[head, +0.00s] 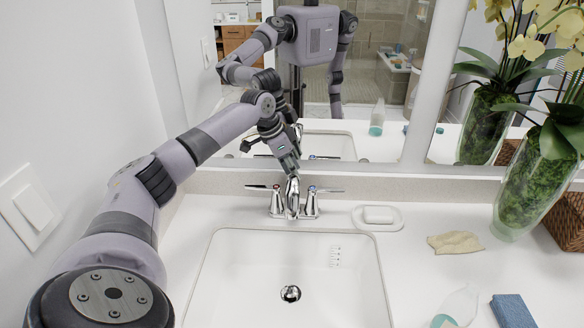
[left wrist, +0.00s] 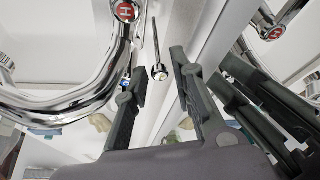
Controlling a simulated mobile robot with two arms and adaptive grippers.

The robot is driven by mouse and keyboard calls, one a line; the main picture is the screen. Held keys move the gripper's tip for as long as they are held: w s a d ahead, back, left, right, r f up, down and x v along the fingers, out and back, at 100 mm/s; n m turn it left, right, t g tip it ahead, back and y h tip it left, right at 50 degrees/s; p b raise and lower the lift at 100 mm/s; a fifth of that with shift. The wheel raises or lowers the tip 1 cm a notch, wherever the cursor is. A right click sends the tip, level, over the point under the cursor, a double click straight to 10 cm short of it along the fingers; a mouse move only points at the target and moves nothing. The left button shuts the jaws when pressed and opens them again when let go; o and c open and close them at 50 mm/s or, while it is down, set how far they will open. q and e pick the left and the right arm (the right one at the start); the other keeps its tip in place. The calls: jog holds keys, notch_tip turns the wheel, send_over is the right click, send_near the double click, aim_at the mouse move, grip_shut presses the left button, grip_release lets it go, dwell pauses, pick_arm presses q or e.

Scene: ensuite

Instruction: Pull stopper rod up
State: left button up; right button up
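The stopper rod (left wrist: 155,40) is a thin metal rod with a round knob (left wrist: 159,72), seen in the left wrist view behind the chrome faucet. In the head view the faucet (head: 292,196) and my gripper hide the rod. My left gripper (head: 290,170) is above and just behind the faucet. In the left wrist view its two fingers (left wrist: 158,66) are apart, and the knob appears between their tips with a gap on each side. I cannot tell how deep the knob lies between them. The drain stopper (head: 290,293) sits in the sink. My right gripper is not in view.
Faucet handles (head: 324,190) flank the spout, and the mirror (head: 385,145) rises close behind. The sink (head: 225,265) lies in front.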

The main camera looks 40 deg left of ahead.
pick_arm(q)
jog(key=shift+c, duration=0.5)
grip_shut()
